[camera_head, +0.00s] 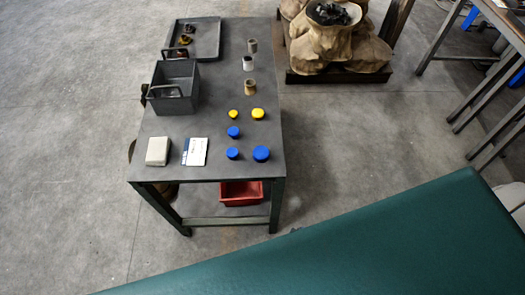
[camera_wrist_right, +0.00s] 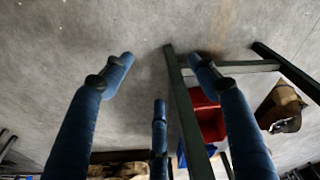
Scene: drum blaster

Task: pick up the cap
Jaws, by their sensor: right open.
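Several round caps stand on the dark table (camera_head: 205,115) in the head view. Two are yellow: a smaller yellow cap (camera_head: 233,114) and a larger yellow cap (camera_head: 258,113). The blue ones are a blue cap (camera_head: 233,132), a small blue cap (camera_head: 232,153) and a larger blue cap (camera_head: 262,153) near the front right corner. The frames do not show which cap is meant. My right gripper (camera_wrist_right: 160,75) shows only in the right wrist view, with its blue fingers spread, empty, over floor and the table's frame. No cap shows there. My left gripper is not in view.
On the table are a grey box (camera_head: 175,90) with a handle, a tray (camera_head: 192,38), several short cylinders (camera_head: 248,63), a pale block (camera_head: 158,151) and a card (camera_head: 195,152). A red bin (camera_head: 241,193) sits below. A green surface (camera_head: 400,240) fills the lower right. Sacks (camera_head: 335,45) stand behind.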

